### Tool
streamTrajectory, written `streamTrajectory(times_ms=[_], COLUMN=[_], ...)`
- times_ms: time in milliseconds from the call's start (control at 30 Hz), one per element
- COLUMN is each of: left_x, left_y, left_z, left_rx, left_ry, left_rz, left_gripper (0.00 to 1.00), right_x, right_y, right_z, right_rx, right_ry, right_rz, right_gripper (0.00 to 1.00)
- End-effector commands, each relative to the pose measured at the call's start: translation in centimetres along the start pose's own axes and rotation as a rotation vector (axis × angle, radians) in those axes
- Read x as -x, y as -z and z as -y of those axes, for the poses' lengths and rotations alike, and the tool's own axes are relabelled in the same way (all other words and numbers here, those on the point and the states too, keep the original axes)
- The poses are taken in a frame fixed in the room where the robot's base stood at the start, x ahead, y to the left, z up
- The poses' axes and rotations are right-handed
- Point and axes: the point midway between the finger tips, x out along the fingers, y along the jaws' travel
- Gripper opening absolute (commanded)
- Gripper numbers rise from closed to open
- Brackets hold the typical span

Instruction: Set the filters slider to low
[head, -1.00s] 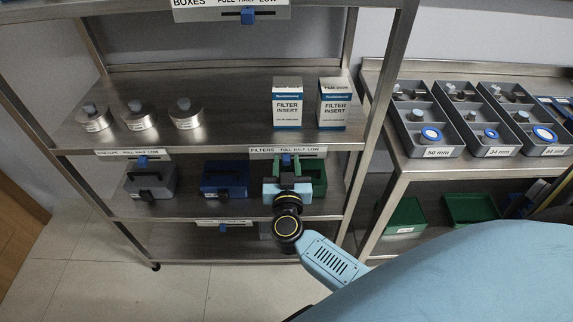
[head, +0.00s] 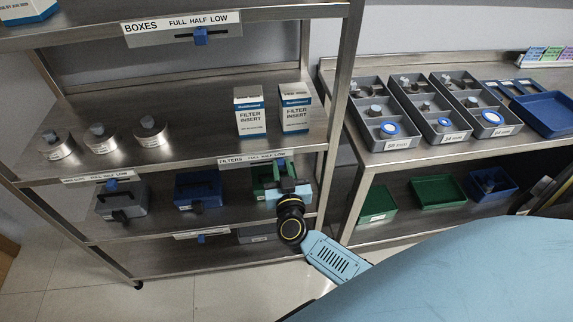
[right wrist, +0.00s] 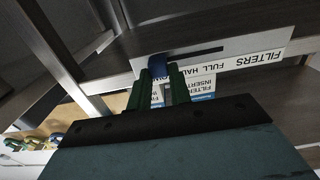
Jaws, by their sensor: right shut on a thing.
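The filters slider is a pale plate with a dark slot and a blue knob on the middle shelf's front edge, under the FILTERS FULL HALF LOW label (head: 243,160). In the right wrist view the plate appears upside down, and the blue knob (right wrist: 158,67) is at the slot's left end, the LOW side, away from the word FILTERS. My right gripper (head: 282,168) is at the plate's right part in the head view. Its green fingers (right wrist: 162,74) are shut on the knob. The word LOW is hidden behind the fingers in the wrist view. My left gripper is not in view.
Other sliders sit on the same rack: BOXES (head: 200,37) above and one at left (head: 111,185). Filter insert boxes (head: 249,112) stand on the shelf above my gripper. A blue case (head: 198,190) sits to the left. A bench with grey trays (head: 400,143) stands right.

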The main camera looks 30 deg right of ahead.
Motion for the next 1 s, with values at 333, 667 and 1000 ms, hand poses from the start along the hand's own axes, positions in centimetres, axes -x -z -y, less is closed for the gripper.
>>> streamTrajectory(times_ms=[333,667,1000], left_x=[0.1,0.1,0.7], left_y=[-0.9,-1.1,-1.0], left_z=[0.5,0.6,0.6], left_rx=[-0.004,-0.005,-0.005], left_ry=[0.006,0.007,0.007], left_rz=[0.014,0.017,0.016], left_gripper=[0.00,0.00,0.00], right_x=[-0.1,-0.1,2.7], right_y=[-0.1,-0.1,-0.1], right_z=[-0.3,-0.3,-0.2], right_rx=[0.001,0.000,0.000], right_ry=[-0.002,0.000,0.000], right_rz=[-0.001,-0.001,0.004], right_gripper=[0.21,0.42,0.42])
